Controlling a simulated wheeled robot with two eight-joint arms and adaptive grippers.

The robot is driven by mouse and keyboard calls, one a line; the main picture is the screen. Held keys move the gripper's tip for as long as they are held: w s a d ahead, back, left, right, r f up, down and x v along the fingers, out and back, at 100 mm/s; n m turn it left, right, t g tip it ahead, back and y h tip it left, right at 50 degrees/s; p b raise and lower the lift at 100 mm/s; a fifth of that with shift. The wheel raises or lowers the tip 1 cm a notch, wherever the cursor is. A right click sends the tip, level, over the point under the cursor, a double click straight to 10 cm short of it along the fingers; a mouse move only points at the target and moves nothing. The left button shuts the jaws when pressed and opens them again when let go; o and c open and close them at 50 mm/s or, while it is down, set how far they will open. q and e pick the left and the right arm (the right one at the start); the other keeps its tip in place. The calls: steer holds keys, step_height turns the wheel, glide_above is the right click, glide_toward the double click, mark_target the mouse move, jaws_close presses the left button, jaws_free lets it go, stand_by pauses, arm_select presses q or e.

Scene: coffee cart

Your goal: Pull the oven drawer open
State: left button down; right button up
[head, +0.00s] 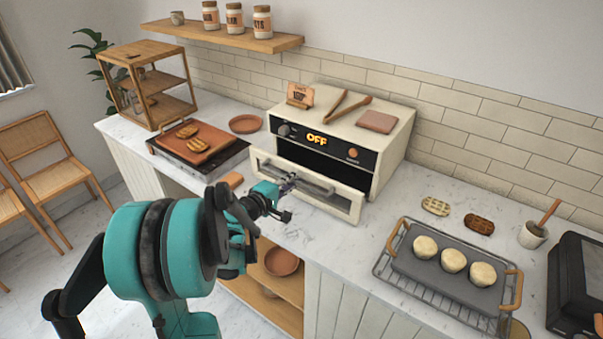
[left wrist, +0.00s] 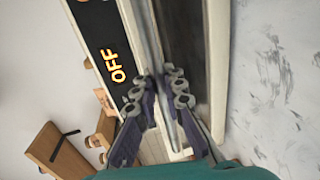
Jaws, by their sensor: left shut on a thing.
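The cream oven (head: 390,142) stands on the counter against the tiled wall, and its display reads OFF. Its drawer (head: 345,201) stands partly out from the body, with a dark gap behind its front panel. My left gripper (head: 289,184) is at the drawer's metal handle (head: 320,187), left of the handle's middle. In the left wrist view the purple-grey fingers of this gripper (left wrist: 158,92) are shut around the handle bar (left wrist: 147,40). The OFF display (left wrist: 118,68) shows beside it. My right gripper is not in view.
A griddle (head: 182,160) with toasted food is left of the oven. A grey tray (head: 450,273) with several pale round buns lies on a wire rack to the right. Tongs (head: 348,107) lie on the oven top. The counter before the oven's right side is clear.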

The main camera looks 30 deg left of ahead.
arm_select(q)
steer(key=d+f+v, duration=0.1)
steer(key=f+v, duration=0.1)
steer(key=v, duration=0.9)
steer(key=shift+s+a, duration=0.4)
steer(key=c, duration=1.6)
jaws_free()
steer(key=v, duration=1.2)
